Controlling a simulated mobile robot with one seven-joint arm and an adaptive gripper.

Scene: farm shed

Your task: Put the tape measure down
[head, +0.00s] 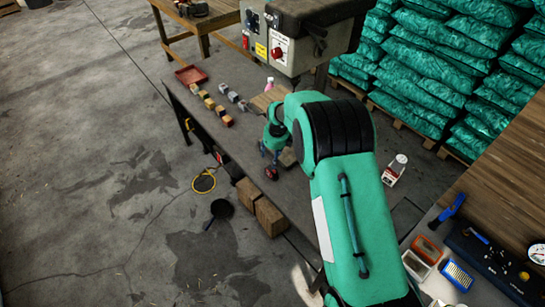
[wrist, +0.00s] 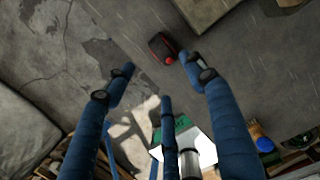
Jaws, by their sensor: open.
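The tape measure, a small dark case with a red part, appears as the red and black item (head: 271,174) by the near edge of the long grey table (head: 188,103). In the wrist view the tape measure (wrist: 161,46) lies on the grey surface, just beyond the tip of the right blue finger. I cannot tell whether that finger touches it. My gripper (head: 269,154) is low over the table's near end. In the wrist view my gripper (wrist: 158,78) has its blue fingers spread, with nothing held between them.
Several small wooden and grey blocks (head: 227,121) and a red tray (head: 190,75) are on the table's far part. A pink bottle (head: 269,84) stands behind my arm.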

